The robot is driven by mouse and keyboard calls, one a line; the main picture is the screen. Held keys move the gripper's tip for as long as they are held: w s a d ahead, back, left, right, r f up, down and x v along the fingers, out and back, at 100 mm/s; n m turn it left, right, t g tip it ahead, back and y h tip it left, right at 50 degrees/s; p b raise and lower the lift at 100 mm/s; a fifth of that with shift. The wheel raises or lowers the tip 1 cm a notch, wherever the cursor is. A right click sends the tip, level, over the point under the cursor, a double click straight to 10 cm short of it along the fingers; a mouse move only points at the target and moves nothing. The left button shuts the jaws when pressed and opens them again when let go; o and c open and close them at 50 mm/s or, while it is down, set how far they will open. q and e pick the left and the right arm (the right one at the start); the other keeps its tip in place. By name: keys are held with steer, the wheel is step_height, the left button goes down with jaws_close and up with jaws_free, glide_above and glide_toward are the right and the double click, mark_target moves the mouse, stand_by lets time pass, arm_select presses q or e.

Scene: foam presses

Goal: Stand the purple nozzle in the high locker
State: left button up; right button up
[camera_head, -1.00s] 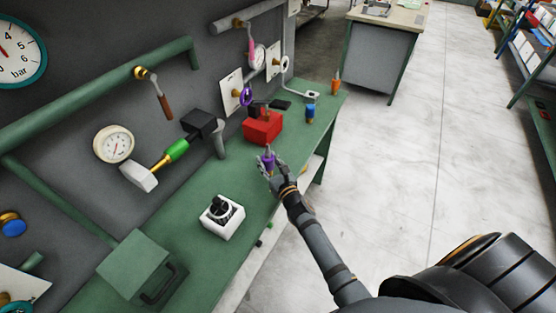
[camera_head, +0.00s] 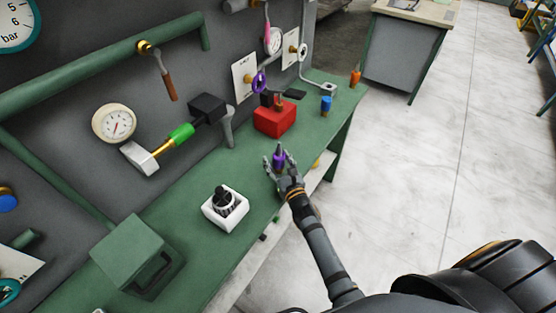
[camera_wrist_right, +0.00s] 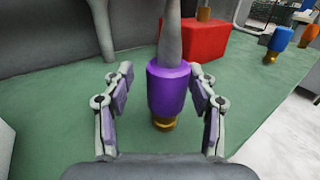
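The purple nozzle (camera_head: 279,160) stands upright at the front edge of the green bench, with a grey tip on top. In the right wrist view the purple nozzle (camera_wrist_right: 169,88) shows a brass foot on the bench. My right gripper (camera_head: 279,156) is around it. In the wrist view its fingers (camera_wrist_right: 163,78) are spread on both sides of the nozzle, with a visible gap on the left and almost none on the right. My left gripper is not in view. I cannot make out a high locker.
A red block (camera_head: 275,119) stands behind the nozzle. A white box with a dark knob (camera_head: 225,208) is to the left. A blue nozzle (camera_head: 326,104) and an orange one (camera_head: 355,77) stand further right. A green box (camera_head: 130,250) is at the near left.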

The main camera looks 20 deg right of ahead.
steer(key=shift+w+d+f, duration=0.15)
steer(key=s+b, duration=0.2)
steer(key=s, duration=1)
steer(key=shift+d+b, duration=0.3)
steer(key=shift+d, duration=0.1)
